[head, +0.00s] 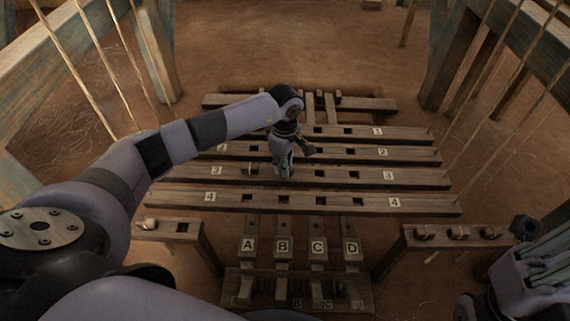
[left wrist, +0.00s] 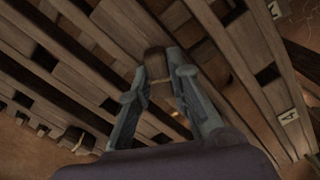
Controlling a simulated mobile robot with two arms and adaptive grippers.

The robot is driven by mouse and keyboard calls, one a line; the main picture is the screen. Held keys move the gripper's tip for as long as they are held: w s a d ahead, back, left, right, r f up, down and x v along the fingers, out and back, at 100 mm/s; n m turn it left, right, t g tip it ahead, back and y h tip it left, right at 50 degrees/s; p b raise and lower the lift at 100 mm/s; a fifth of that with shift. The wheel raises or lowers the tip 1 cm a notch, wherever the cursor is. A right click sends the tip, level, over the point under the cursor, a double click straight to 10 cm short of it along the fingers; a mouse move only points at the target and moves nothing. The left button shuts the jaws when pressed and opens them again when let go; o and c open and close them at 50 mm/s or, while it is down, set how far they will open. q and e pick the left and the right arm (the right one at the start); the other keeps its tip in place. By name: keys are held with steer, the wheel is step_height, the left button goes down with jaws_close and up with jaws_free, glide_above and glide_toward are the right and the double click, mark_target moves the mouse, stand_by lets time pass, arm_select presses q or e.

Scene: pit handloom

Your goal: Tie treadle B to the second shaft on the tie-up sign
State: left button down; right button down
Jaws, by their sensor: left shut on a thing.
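Four numbered shafts lie across the pit: shaft 1 (head: 400,133), shaft 2 (head: 400,152), shaft 3 (head: 400,175) and shaft 4 (head: 330,203), each with square holes. Treadle B (head: 282,228) is among the lettered treadles in front. My left gripper (head: 284,174) points down over shaft 3's middle. In the left wrist view it is shut on a brown toggle (left wrist: 155,61) with pale cord; I cannot tell whether the toggle touches a shaft. Another toggle (head: 251,169) sits on shaft 3, left of my gripper. My right gripper (head: 535,268) is at lower right, its jaw state unclear. No tie-up sign shows.
A left rack (head: 185,228) holds a toggle (head: 150,223) at its outer end. A right rack (head: 408,241) holds several toggles. Slanting cords and loom posts (head: 452,60) flank the shafts. Bare earth floor (head: 280,50) lies open behind.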

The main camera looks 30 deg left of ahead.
arm_select(q)
steer(key=c, duration=1.4)
jaws_free()
steer(key=shift+r, duration=0.1)
step_height(320, 180, up, 12)
steer(key=shift+f, duration=0.1)
